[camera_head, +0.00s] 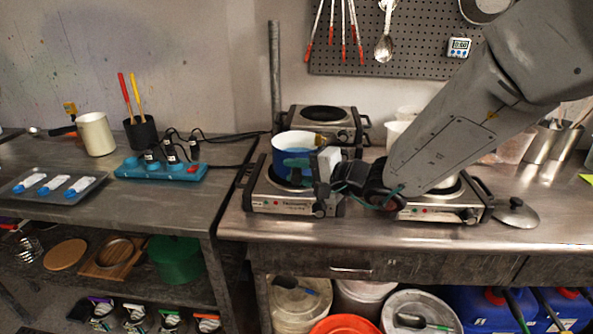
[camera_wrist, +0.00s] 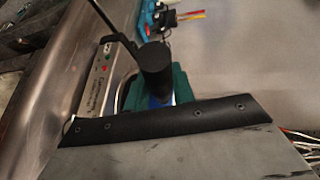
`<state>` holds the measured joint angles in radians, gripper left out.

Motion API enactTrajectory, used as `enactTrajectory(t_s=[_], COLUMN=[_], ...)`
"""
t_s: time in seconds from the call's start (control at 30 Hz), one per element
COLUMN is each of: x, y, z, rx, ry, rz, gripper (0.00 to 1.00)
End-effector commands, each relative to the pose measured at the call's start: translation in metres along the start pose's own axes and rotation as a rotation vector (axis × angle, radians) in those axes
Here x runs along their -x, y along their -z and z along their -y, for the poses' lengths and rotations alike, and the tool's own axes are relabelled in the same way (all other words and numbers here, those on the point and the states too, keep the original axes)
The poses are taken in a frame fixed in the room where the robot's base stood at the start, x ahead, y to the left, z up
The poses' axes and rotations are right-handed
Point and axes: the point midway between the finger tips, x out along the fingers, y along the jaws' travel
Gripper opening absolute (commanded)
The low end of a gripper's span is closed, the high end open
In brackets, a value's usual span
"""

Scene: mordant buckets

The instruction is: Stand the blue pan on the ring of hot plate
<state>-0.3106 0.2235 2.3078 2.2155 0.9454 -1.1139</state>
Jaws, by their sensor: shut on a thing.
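The blue pan (camera_head: 291,162), with a white rim and inside, is upright over the front left hot plate (camera_head: 278,204). I cannot tell whether its base rests on the ring, which is hidden under it. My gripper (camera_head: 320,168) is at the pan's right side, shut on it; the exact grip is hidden. In the wrist view, a small patch of blue (camera_wrist: 156,102) shows behind dark parts, and the hot plate's front panel (camera_wrist: 101,72) shows at the left.
Another hot plate (camera_head: 322,119) stands behind, and a third (camera_head: 440,210) stands to the right under my arm. A metal lid (camera_head: 515,214) lies at the far right. A blue power strip (camera_head: 158,169) and a tray (camera_head: 53,187) are on the left bench.

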Motion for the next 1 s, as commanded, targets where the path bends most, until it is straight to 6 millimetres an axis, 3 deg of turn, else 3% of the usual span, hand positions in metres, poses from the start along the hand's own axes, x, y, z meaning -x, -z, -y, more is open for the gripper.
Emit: enactTrajectory(t_s=[0.03, 0.07, 0.13, 0.47, 0.8, 1.0], x=[0.0, 0.0, 0.0, 0.004, 0.057, 0.076], y=[0.0, 0.0, 0.0, 0.0, 0.001, 0.001], z=[0.002, 0.002, 0.002, -0.001, 0.001, 0.001], rx=[0.004, 0.004, 0.003, -0.001, 0.002, 0.002], ry=[0.005, 0.005, 0.004, -0.002, 0.002, 0.002], rz=[0.0, 0.0, 0.0, -0.001, -0.004, -0.001], gripper=[0.0, 0.33, 0.5, 0.5, 0.5, 0.5])
